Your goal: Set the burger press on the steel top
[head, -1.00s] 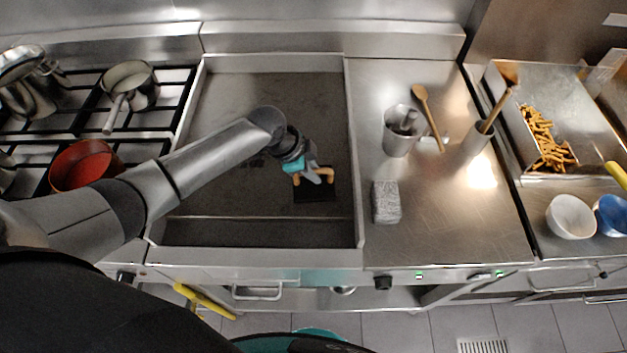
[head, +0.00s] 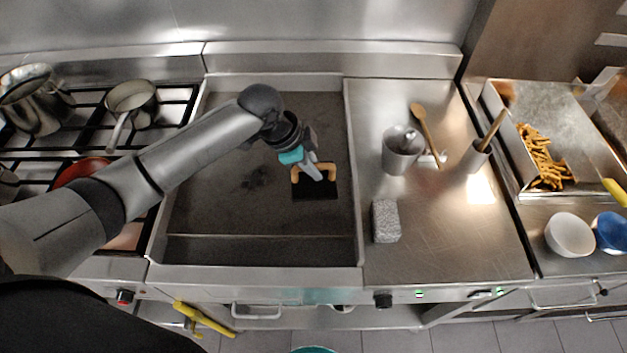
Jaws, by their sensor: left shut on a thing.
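The burger press is a black rectangular plate (head: 315,190) with a wooden handle across its top. It shows over the right part of the dark griddle (head: 225,205); I cannot tell whether it touches the griddle or hangs just above it. My left gripper (head: 319,173) reaches in from the left and is shut on the press's handle, hiding part of it. The steel top (head: 455,235) is the bright counter right of the griddle, past its raised rim. My right gripper is not in view.
The front middle is clear. A fries tray (head: 515,165) and bowls (head: 569,235) are at right.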

